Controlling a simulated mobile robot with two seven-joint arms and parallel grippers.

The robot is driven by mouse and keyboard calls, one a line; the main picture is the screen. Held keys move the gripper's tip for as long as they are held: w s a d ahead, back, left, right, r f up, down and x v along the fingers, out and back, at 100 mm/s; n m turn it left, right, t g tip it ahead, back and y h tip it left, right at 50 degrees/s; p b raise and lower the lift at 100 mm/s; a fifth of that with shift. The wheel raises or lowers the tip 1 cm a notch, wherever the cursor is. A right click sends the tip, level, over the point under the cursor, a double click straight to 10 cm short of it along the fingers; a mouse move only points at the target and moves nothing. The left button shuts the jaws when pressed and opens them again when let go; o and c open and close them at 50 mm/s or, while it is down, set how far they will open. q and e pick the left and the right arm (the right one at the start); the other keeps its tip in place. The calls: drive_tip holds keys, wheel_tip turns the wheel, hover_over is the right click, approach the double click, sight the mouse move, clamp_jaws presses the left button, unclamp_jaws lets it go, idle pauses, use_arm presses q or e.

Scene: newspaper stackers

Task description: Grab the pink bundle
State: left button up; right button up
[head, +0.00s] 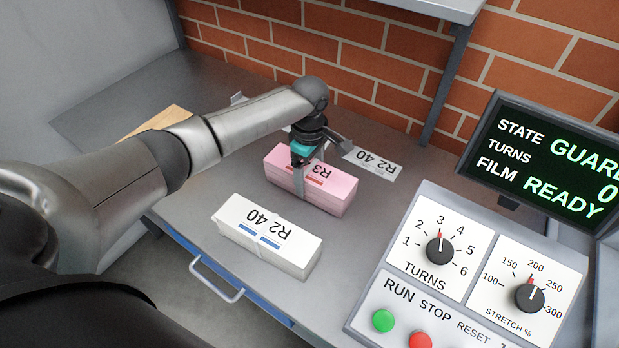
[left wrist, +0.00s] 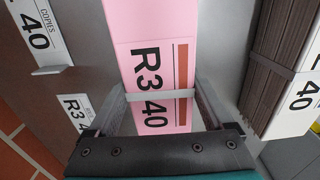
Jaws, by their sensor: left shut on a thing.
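The pink bundle (head: 335,192) lies on the grey bench, a block of pink paper with an R3 label on top and a light strap around it. My left gripper (head: 300,182) comes down over it from above, with its fingers on the bundle's two long sides. In the left wrist view the pink bundle (left wrist: 150,45) sits between the fingers of my left gripper (left wrist: 158,98), which are shut on it. Its label reads R3 40. I cannot tell any gap between bundle and bench. My right gripper is not in view.
A white R2 40 bundle (head: 265,238) lies in front of the pink one. A control panel (head: 437,225) and a display (head: 545,150) stand at the right. A brick wall (head: 375,92) closes the back.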

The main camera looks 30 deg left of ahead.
use_arm(q)
clamp_jaws()
drive_tip(key=shift+w+r, duration=0.1)
idle(0.3)
drive_tip(key=shift+r, duration=0.1)
